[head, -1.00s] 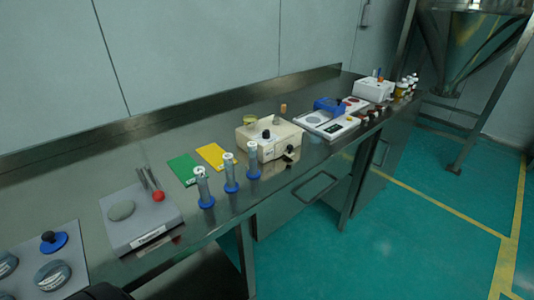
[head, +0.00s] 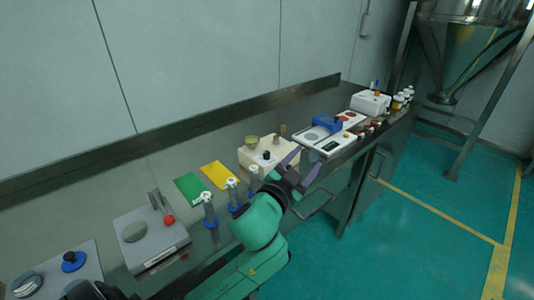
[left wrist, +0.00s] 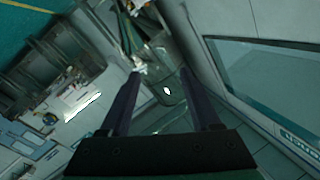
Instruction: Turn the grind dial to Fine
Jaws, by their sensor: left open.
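I cannot tell whether this knob is the grind dial, and no Fine mark can be read. My left gripper (head: 303,162) is open and empty at the right front of the machine, its fingers spread. The gripper and wrist hide the machine's front right part. The left wrist view shows both fingers (left wrist: 164,92) apart with nothing between them.
Several blue-based cylinders (head: 209,208) stand near my left arm. A green card (head: 192,187) and a yellow card (head: 219,175) lie behind them. A scale-like device (head: 152,238) is at left. A white device with a blue block (head: 327,122) stands right of the machine.

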